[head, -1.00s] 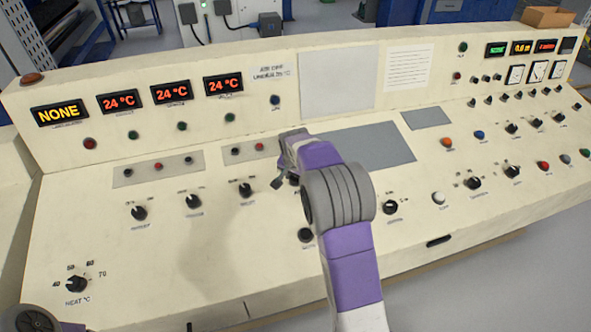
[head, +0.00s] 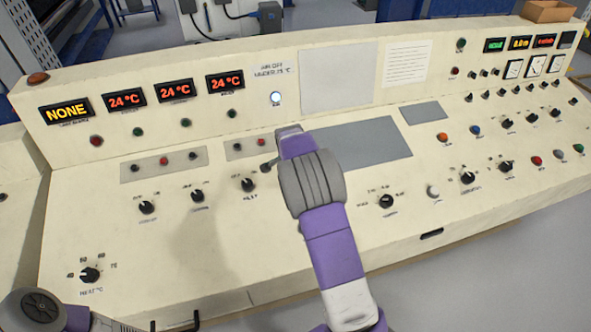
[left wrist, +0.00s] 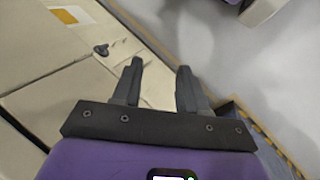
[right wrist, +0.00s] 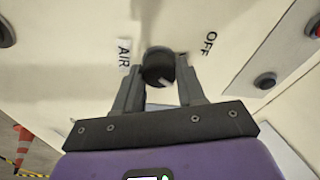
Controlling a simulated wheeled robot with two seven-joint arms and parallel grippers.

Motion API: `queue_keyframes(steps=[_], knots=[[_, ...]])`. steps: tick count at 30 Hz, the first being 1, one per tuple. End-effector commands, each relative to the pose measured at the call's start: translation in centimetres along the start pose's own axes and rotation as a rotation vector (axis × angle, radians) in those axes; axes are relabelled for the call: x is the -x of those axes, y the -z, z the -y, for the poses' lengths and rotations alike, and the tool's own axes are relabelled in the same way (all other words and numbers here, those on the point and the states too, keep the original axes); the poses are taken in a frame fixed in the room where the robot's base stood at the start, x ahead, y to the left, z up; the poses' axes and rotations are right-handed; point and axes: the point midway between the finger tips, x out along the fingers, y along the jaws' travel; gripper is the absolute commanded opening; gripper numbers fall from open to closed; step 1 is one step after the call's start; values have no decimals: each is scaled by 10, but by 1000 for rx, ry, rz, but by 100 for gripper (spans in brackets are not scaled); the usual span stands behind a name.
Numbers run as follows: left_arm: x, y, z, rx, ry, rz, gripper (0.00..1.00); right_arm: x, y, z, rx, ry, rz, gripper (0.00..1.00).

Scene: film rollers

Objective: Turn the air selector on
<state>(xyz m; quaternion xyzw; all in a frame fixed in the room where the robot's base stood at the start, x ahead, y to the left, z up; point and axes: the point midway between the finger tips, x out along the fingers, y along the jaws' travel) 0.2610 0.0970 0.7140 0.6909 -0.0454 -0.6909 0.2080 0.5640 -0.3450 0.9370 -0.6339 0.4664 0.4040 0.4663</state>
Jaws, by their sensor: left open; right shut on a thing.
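The air selector is a round black knob (right wrist: 157,72) in the right wrist view, on a cream panel between the printed words AIR and OFF. A pale mark shows on its near side; which word it points to I cannot tell. My right gripper (right wrist: 162,57) is shut on the knob, a finger on each side. In the head view my right arm hides the knob, and a small part of the gripper (head: 268,165) shows.
The cream console (head: 230,265) carries several knobs, buttons and displays. A lamp (head: 277,98) below the "air off" label glows white. The heat knob (head: 90,275) is at front left.

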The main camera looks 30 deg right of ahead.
Motion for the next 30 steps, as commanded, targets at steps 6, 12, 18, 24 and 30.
queue_keyframes(steps=[6,12,18,24,30], knots=[[0,0,0,0,0,0,43,0,0,0,-5,1,0,9],[0,0,0,0,0,0,43,0,0,0,-4,1,0,55],[0,0,0,0,0,0,43,0,0,0,-3,0,0,65],[1,0,0,0,0,0,43,4,0,0,-2,1,0,65],[7,0,-3,0,0,0,43,35,0,1,0,3,0,65]])
